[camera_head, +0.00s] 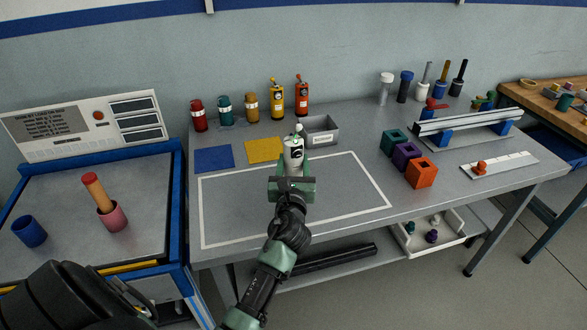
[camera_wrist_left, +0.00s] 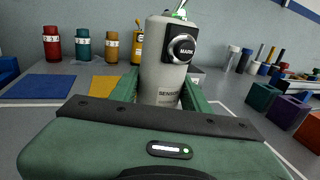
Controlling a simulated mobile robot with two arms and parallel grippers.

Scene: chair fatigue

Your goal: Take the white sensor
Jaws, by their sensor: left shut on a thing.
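The white sensor (camera_head: 293,150) is a pale upright cylinder with a black front patch and a round knob marked "MARK". It also shows large in the left wrist view (camera_wrist_left: 162,75), with "SENSOR" lettering low on its body. My left gripper (camera_head: 292,168) is shut on it, with a green finger on each side. In the left wrist view the gripper body hides the sensor's base. I cannot tell whether the base touches the table. My right gripper is not in view.
A grey bin (camera_head: 322,134) stands just behind the sensor. Yellow (camera_head: 264,150) and blue (camera_head: 214,159) mats lie to the left. Several coloured canisters stand along the back. Green, purple and orange (camera_head: 422,173) blocks stand to the right. The white-outlined area (camera_head: 240,210) is largely clear.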

